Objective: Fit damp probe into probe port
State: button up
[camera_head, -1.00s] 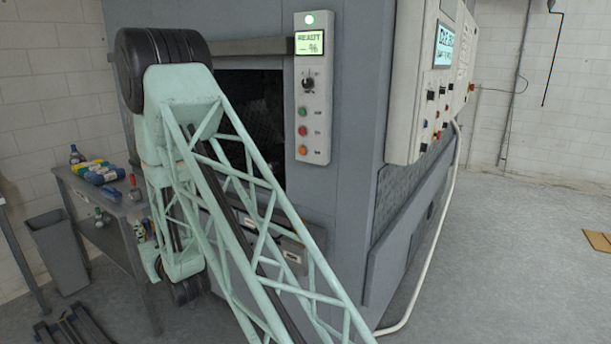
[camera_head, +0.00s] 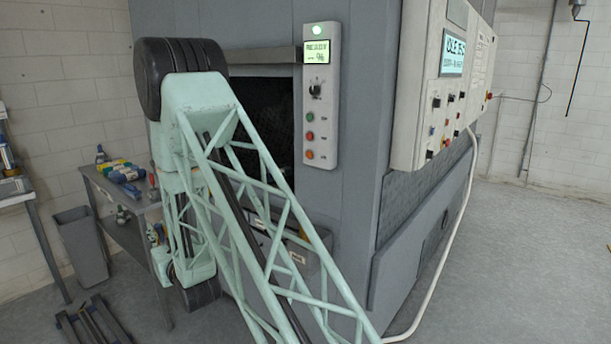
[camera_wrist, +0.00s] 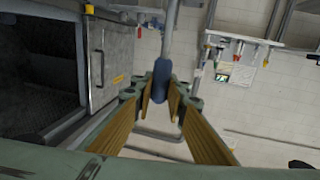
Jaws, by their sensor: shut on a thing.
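In the wrist view my gripper (camera_wrist: 162,98) is shut on the damp probe (camera_wrist: 162,80), which has a dark blue body. A thin grey rod (camera_wrist: 171,30) runs from the blue body toward the top of the picture. The probe is held between two tan pads. In the head view my arm hides the gripper and the probe. The grey washer (camera_head: 360,120) stands behind my arm, with a dark opening (camera_head: 265,110). I cannot make out the probe port in either view.
A control panel (camera_head: 320,100) with a lit screen and buttons is beside the opening. A larger control box (camera_head: 425,90) juts out at the right. Floor at the right is clear.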

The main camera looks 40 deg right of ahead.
jog(key=shift+d, duration=0.1)
jog(key=s+d+r+m+h+p, duration=0.1)
jog(key=d+r, duration=0.2)
jog(key=d, duration=1)
jog(key=s+d+r+m+h, duration=0.1)
jog(key=s+d+r, duration=0.15)
jog(key=d, duration=0.95)
jog(key=s+d+r, duration=0.2)
jog(key=s+d, duration=0.1)
jog(key=d, duration=0.5)
jog(key=s+d+r+h, duration=0.1)
jog(key=s+d+r, duration=0.1)
jog(key=s+d, duration=0.2)
jog(key=s+d+r+h+p, duration=0.1)
jog(key=s+d, duration=0.3)
jog(key=d, duration=0.7)
jog(key=shift+d+r+m+g, duration=0.3)
jog(key=shift+r+m, duration=0.1)
jog(key=shift+r, duration=0.1)
jog(key=shift+f+b, duration=0.15)
jog(key=shift+b, duration=0.5)
jog(key=shift+f+b, duration=2.6)
jog(key=shift+f, duration=0.15)
jog(key=shift+b, duration=1)
